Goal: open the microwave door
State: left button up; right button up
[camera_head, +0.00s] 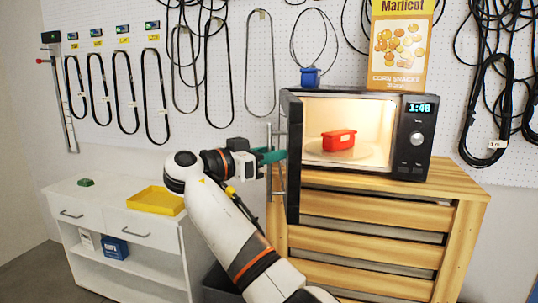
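The microwave (414,140) is black and stands on a wooden drawer cabinet at the right. Its door (293,157) is open, swung out on the left side and seen nearly edge-on, with its handle (279,182) on the outer left face. The lit interior shows a red lidded container (338,139) on the turntable. My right gripper (272,156) has green fingers and is at the door handle, on the left of the door. The fingers overlap the handle in the picture, so I cannot tell whether they grip it. My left gripper is not in view.
The wooden cabinet (372,207) carries the microwave. A snack box (401,50) and a small blue bin (310,76) are on top of the microwave. A white cabinet (108,195) with a yellow tray (156,201) is at the left. Cables hang on the pegboard behind.

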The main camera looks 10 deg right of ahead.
jog(key=b+v, duration=0.1)
jog(key=v, duration=0.6)
jog(key=shift+a, duration=0.2)
jog(key=shift+s, duration=0.1)
